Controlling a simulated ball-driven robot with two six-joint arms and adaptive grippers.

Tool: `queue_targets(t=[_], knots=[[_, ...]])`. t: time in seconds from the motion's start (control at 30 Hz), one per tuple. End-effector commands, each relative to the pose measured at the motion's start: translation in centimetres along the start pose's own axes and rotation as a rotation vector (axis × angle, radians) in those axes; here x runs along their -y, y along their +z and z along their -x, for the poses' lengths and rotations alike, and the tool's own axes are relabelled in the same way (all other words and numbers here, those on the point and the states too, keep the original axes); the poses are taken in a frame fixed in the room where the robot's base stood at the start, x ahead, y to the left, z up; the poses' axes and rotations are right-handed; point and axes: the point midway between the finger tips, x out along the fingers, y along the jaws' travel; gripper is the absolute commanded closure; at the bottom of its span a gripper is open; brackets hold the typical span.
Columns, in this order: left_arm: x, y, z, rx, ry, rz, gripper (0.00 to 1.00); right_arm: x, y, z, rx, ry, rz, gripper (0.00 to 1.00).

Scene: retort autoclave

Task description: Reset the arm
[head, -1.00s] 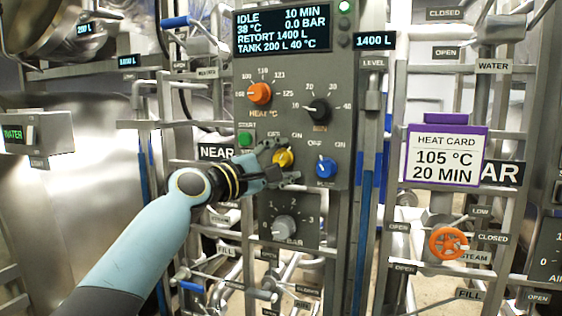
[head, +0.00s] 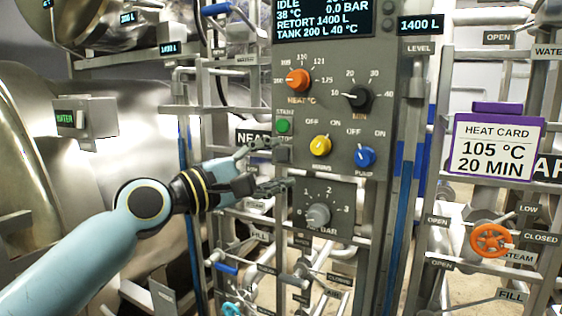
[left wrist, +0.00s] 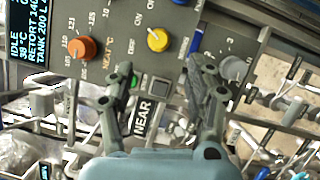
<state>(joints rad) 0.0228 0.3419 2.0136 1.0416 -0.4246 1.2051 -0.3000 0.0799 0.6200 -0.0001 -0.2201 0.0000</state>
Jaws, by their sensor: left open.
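My left gripper (head: 268,166) is open and empty, in front of the lower left of the grey control panel (head: 385,70). Its fingers are apart, just left of the yellow knob (head: 320,146) and below the green start button (head: 283,125). In the left wrist view, the open fingers of the left gripper (left wrist: 165,85) point at the panel's edge, with the yellow knob (left wrist: 158,40) beyond them and touching neither finger. My right gripper is in neither view.
An orange heat knob (head: 298,80), black minutes knob (head: 358,97), blue pump knob (head: 365,156) and grey bar knob (head: 318,215) are on the panel. A purple-framed heat card (head: 497,147) and orange steam wheel (head: 490,240) are right. Pipes and rails crowd below.

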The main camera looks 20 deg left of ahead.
Motion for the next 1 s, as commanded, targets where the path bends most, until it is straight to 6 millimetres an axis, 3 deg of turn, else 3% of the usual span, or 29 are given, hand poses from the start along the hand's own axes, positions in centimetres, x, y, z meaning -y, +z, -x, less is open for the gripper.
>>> queue_targets(t=[0.37,0.47,0.57,0.77,1.0], knots=[[0.1,0.0,0.0,0.0,0.0,0.0,0.45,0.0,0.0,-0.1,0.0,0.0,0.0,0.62],[1.9,-0.2,0.3,-0.004,-0.012,0.01,0.45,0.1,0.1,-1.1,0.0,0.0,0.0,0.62],[6.7,-1.2,1.1,-0.026,-0.052,0.048,0.45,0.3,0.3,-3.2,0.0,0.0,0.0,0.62],[21.7,-6.4,3.9,-0.16,-0.243,0.069,0.45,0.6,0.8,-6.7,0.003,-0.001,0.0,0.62],[40.0,-11.1,11.1,-0.283,-0.535,-0.067,0.45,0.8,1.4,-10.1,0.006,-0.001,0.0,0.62]])
